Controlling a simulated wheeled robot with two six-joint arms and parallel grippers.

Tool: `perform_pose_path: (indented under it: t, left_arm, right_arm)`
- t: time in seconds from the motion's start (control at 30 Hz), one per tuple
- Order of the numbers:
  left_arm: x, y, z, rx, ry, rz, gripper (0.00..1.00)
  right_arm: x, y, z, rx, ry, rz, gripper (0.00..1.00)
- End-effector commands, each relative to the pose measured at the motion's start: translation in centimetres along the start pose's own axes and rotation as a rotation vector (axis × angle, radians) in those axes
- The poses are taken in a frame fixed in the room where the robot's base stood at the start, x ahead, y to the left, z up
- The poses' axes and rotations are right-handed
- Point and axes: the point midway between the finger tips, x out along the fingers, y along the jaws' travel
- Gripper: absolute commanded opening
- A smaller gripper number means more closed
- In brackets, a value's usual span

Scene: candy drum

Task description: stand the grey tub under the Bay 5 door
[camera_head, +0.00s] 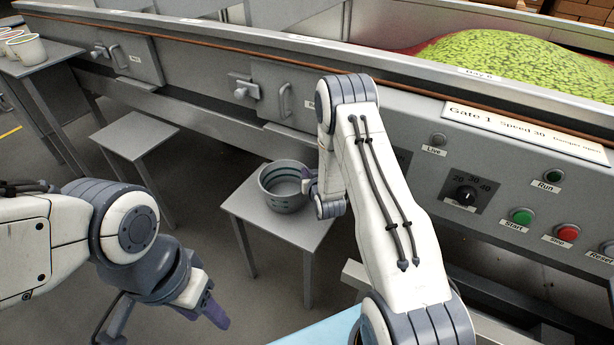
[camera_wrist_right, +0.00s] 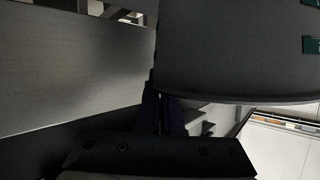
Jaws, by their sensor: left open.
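The grey tub (camera_head: 284,187), with dark bands inside, stands upright on a small grey table (camera_head: 262,229) in front of the machine. My right gripper (camera_head: 309,184) is at the tub's right rim, partly hidden by its own arm. In the right wrist view the fingers (camera_wrist_right: 162,100) are close together at the edge of a big dark wall (camera_wrist_right: 235,60), which looks like the tub's, and seem closed on it. A bay door (camera_head: 286,94) with handle and latch is above and behind the tub; its label is partly covered by my arm. My left gripper (camera_head: 165,322) is open and empty at lower left.
Another bay door (camera_head: 135,58) is further left, above an empty small table (camera_head: 133,134). White cups (camera_head: 27,49) stand on a table at far left. A control panel (camera_head: 520,200) with knob and buttons is at right. Green candy (camera_head: 510,62) fills the trough behind.

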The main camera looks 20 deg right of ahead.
Motion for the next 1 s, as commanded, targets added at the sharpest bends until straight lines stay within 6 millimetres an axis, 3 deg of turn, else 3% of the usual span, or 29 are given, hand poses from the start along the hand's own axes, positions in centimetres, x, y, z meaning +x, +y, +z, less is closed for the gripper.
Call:
perform_pose_path:
  t: [0.37,0.4,0.43,0.47,0.83,1.0]
  left_arm:
    - [0.5,0.0,0.0,0.000,0.000,0.000,0.50]
    - [0.3,0.0,0.0,0.000,0.000,0.000,0.50]
    - [0.3,0.0,0.0,0.000,0.000,0.000,0.50]
    - [0.3,0.0,0.0,0.000,0.000,0.000,0.50]
    - [0.0,0.0,0.0,0.000,0.000,0.000,0.50]
    - [-0.4,0.0,0.0,0.000,0.000,0.000,0.50]
  right_arm:
    - [0.4,0.0,0.8,-0.001,0.001,-0.001,0.00]
    - [0.3,-0.1,0.7,-0.001,0.001,-0.001,0.18]
    - [0.3,-0.1,0.6,-0.001,0.000,-0.001,0.29]
    - [0.3,-0.1,0.7,-0.001,0.000,-0.001,0.33]
    - [0.0,-0.1,0.3,-0.001,0.000,-0.001,0.33]
    - [-2.4,-0.1,0.4,0.000,-0.002,-0.001,0.33]
